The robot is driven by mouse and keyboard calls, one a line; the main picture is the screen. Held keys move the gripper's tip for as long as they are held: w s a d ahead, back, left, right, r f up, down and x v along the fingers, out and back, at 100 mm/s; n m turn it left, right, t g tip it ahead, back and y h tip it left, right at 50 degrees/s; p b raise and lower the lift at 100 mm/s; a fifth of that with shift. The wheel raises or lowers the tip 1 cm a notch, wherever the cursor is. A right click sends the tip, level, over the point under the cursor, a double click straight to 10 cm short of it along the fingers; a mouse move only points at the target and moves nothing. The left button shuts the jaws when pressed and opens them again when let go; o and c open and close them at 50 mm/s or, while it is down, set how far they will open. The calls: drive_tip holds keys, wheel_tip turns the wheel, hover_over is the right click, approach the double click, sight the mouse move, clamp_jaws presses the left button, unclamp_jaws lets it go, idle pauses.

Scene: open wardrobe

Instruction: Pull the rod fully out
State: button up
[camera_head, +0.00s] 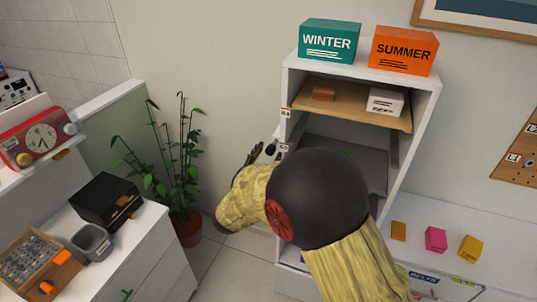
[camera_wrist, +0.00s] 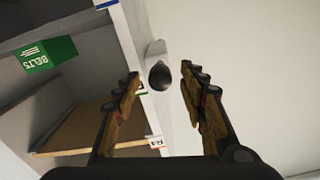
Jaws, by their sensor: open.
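A short rod end with a dark round knob (camera_wrist: 159,76) sticks out beside the white wardrobe's left side edge. In the wrist view it shows between the two fingers of my gripper (camera_wrist: 160,82), with a gap on both sides. My gripper is open and not touching the knob. In the head view my gripper (camera_head: 262,153) is at the wardrobe's left side, partly hidden by my arm. The white wardrobe (camera_head: 407,182) stands open, with a wooden board (camera_head: 345,98) on its upper level. The rod's length is hidden.
A teal WINTER box (camera_head: 329,40) and an orange SUMMER box (camera_head: 404,51) stand on top. A green BELTS box (camera_wrist: 47,54) shows inside. A potted plant (camera_head: 182,170) stands left of my gripper.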

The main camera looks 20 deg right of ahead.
drive_tip(key=shift+w+d, duration=0.35)
drive_tip(key=shift+w, duration=0.1)
drive_tip(key=c, duration=0.4)
clamp_jaws()
idle(0.3)
